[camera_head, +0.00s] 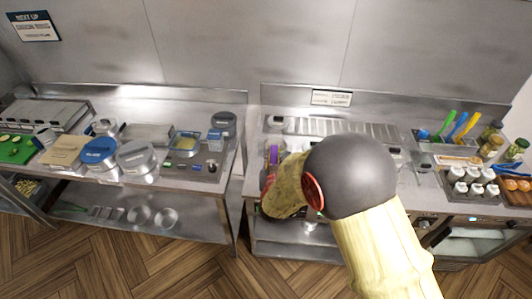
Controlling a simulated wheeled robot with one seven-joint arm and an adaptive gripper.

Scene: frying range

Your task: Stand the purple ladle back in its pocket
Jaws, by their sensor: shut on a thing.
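A small upright purple piece (273,155), which looks like part of the purple ladle, shows just left of my arm's dark round joint, above the front of the middle counter. The rest of it is hidden behind my yellow-sleeved arm. My gripper is hidden behind my own arm, so its fingers and its hold cannot be seen. At the right of the counter, green, blue and yellow handles (460,126) stand tilted in a holder at the back. Whether a pocket there is empty is too small to tell.
White-capped bottles (472,182) and jars (491,145) crowd the right counter. A grooved metal plate (345,127) lies at the back middle. The left counter holds a blue round lid (99,150), pans and a cutting board. A gap separates the two counters.

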